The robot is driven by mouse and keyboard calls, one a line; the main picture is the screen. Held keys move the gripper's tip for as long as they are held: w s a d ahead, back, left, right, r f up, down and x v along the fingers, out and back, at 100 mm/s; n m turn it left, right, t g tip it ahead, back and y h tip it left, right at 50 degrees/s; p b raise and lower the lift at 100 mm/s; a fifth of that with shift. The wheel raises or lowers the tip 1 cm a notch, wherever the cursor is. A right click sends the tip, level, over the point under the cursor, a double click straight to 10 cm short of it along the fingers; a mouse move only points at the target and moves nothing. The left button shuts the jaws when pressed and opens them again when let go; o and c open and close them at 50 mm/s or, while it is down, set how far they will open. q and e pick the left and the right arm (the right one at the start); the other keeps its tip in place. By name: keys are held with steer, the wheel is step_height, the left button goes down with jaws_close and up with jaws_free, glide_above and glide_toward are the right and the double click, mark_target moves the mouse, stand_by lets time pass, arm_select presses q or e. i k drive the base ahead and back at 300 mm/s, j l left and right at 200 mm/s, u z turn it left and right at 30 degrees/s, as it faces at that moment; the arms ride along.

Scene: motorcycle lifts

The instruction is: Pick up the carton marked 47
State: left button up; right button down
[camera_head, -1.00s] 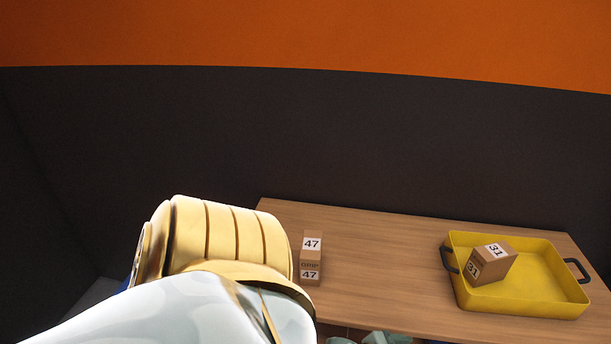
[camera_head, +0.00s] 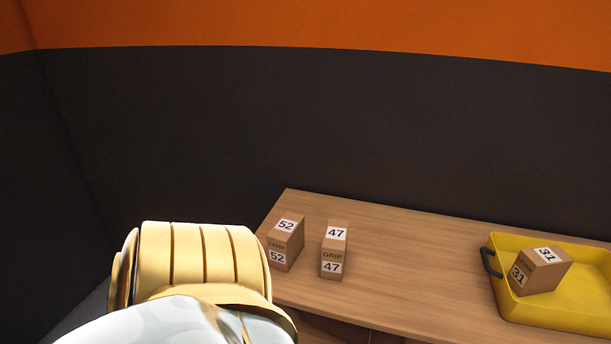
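Neither gripper's fingers show in this view.
A brown carton marked 52 (camera_head: 285,243) stands just left of the 47 carton with a small gap. A yellow tray (camera_head: 505,297) with a dark handle holds a carton marked 31 (camera_head: 541,271) at the right. The table between is clear.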

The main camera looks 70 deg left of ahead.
mark_target(335, 241)
steer(key=j+u, duration=0.1)
steer(key=u, duration=0.3)
steer(key=i+u, duration=0.15)
steer(key=u, duration=0.7)
steer(key=i+u, duration=0.15)
steer(key=u, duration=0.3)
steer(key=i+u, duration=0.1)
steer(key=u, duration=0.3)
